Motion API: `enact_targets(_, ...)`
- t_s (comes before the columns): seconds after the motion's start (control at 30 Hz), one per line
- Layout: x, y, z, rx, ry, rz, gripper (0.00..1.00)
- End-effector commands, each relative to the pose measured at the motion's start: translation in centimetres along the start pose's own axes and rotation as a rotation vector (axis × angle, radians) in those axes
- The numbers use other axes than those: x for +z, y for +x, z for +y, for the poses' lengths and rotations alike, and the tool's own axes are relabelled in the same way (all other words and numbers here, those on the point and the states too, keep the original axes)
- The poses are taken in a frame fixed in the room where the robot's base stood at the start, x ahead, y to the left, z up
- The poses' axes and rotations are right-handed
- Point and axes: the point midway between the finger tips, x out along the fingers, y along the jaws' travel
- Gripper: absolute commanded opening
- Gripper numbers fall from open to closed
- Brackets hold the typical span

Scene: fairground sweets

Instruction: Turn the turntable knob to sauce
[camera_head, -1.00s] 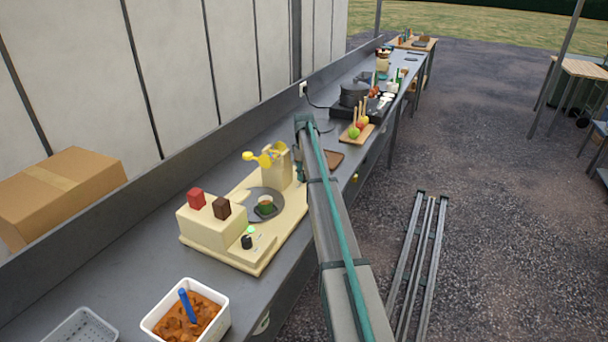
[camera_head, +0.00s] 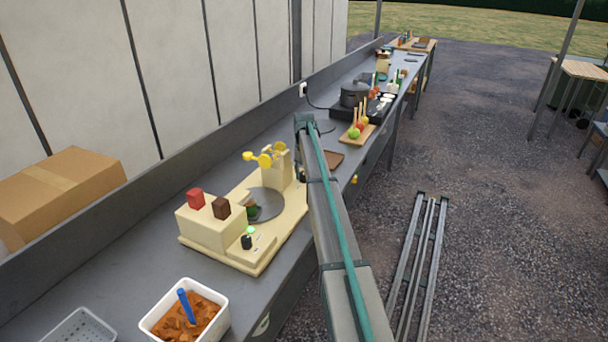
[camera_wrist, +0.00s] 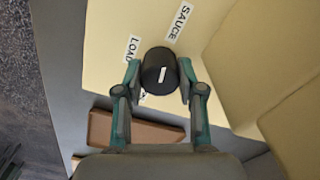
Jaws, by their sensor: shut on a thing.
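In the wrist view, a black round knob (camera_wrist: 160,70) with a white mark sits on a cream panel. My gripper (camera_wrist: 160,78) is shut on it, one teal finger on each side. The mark points up and slightly right, roughly toward the label SAUCE (camera_wrist: 180,22). The label LOAD (camera_wrist: 134,48) is at its upper left, and a third label is mostly covered by a finger. My arm hides the knob there.
A second black knob (camera_head: 247,242) sits by a green light. A white tub (camera_head: 186,315) is in front; apples (camera_head: 356,131) on a board stand beyond my arm.

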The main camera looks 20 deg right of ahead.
Motion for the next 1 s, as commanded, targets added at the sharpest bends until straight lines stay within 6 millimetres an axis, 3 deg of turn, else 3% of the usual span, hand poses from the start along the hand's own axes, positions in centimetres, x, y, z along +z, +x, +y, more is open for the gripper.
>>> enact_targets(0.4,-0.07,-0.09,-0.01,0.000,0.196,0.002,0.04)
enact_targets(0.93,-0.10,-0.10,-0.01,-0.001,0.220,0.002,0.04)
enact_targets(0.97,-0.10,-0.10,-0.01,-0.001,0.220,0.002,0.42)
enact_targets(1.0,-0.10,-0.09,-0.01,-0.001,0.220,0.002,0.48)
